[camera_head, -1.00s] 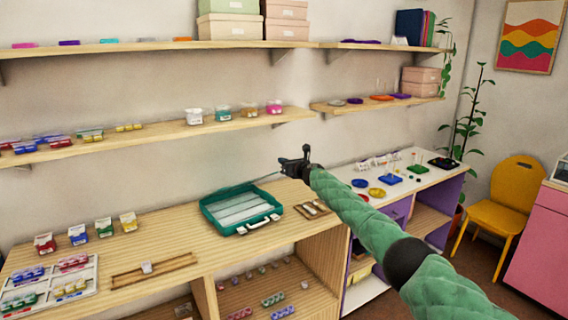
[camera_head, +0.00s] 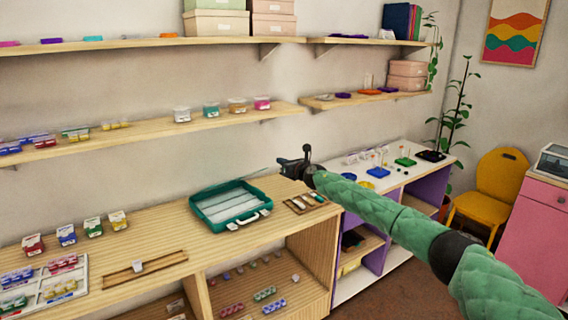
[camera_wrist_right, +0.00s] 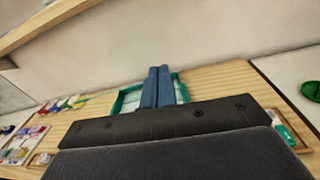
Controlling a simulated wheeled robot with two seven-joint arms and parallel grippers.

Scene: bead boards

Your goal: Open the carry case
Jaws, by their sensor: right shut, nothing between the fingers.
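The teal carry case (camera_head: 196,212) lies on the wooden worktop, with a pale handle (camera_head: 247,220) on its front edge. My left gripper is out of view.
A small wooden tray (camera_head: 322,200) lies right of the case. A wooden rack (camera_head: 172,262) and bead boxes (camera_head: 93,228) stand to the left. A wall shelf (camera_head: 150,132) runs above. Bare worktop lies in front of the case.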

